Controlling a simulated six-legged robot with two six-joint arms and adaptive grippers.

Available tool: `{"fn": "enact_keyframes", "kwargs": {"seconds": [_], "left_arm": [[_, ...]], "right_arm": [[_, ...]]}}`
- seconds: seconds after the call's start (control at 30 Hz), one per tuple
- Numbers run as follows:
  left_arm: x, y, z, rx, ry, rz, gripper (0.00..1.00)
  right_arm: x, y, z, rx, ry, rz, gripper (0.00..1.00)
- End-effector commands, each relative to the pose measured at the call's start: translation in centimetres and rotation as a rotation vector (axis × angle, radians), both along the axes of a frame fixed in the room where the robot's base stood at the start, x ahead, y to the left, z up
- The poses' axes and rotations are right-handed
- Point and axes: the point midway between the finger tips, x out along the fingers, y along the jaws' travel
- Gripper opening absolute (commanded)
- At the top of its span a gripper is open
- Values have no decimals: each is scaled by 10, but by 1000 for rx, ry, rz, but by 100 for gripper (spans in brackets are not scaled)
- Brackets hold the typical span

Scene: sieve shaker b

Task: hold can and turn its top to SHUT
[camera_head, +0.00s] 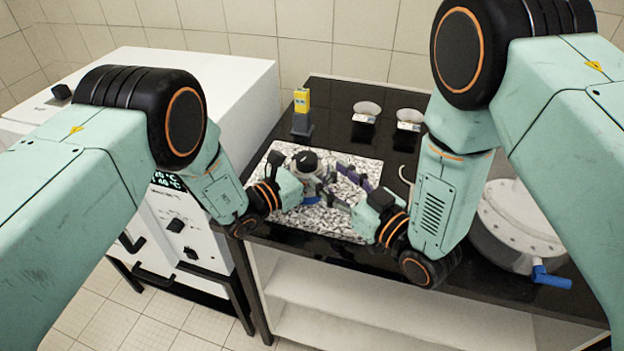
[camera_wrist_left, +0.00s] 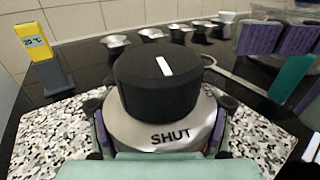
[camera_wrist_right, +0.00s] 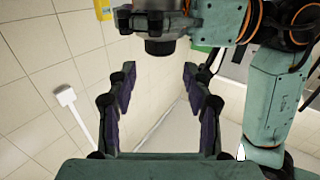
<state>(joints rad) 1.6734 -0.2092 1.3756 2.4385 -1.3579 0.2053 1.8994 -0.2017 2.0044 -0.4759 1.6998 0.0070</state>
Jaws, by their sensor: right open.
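The can (camera_head: 312,184) is grey with a round black top (camera_wrist_left: 155,82). It looks upright over the speckled mat (camera_head: 345,165); I cannot tell whether it touches it. My right gripper (camera_head: 338,188) is open and empty beside the can. In the right wrist view the black top (camera_wrist_right: 160,46) is just beyond its fingertips.
A yellow-topped display unit (camera_head: 302,100) and small dishes (camera_head: 367,108) stand on the black bench behind the mat. A lidded metal vessel (camera_head: 515,215) with a blue handle stands at right. A white appliance (camera_head: 230,85) stands at left.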

Motion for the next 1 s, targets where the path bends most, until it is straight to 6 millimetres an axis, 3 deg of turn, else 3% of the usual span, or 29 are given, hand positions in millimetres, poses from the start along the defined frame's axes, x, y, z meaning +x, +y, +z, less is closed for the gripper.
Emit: {"fn": "enact_keyframes", "kwargs": {"seconds": [0.33,0.73,1.0], "left_arm": [[0,0,0,1,1,0,89],[-3,4,-1,2,3,1,89],[-31,41,-1,0,5,4,89]], "right_arm": [[0,0,0,0,0,0,51],[0,0,0,0,0,0,51],[0,0,0,0,0,0,51]]}}
